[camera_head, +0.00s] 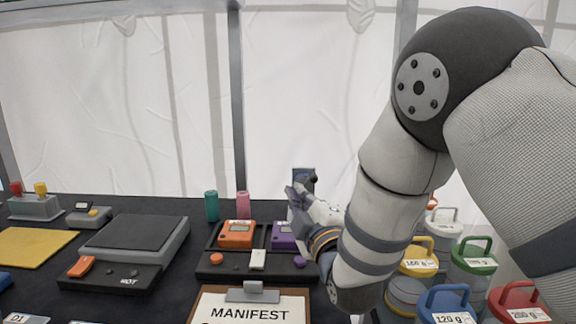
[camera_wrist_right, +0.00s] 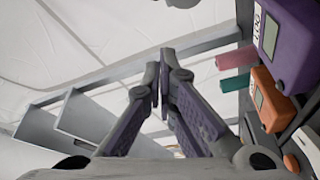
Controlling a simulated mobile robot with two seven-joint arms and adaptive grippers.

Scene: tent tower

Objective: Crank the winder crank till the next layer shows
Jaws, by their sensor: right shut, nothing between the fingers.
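I cannot make out the winder crank in either view; my right arm covers part of the table in the head view. My right gripper (camera_head: 302,184) is raised at the back of the table, beside the purple device (camera_head: 285,236). In the wrist view its two purple-padded fingers (camera_wrist_right: 162,68) meet at the tips, shut with nothing held. Grey flat panels (camera_wrist_right: 85,122) show beyond the fingers at lower left, and I cannot tell what they belong to. My left gripper is not in view.
An orange device (camera_head: 237,233) sits beside the purple one on a dark tray (camera_head: 222,272). Teal (camera_head: 211,206) and pink (camera_head: 243,205) cylinders stand behind. A manifest clipboard (camera_head: 250,310) lies in front. Several handled weights, including a green one (camera_head: 474,257), crowd the right. A scale (camera_head: 135,245) stands left.

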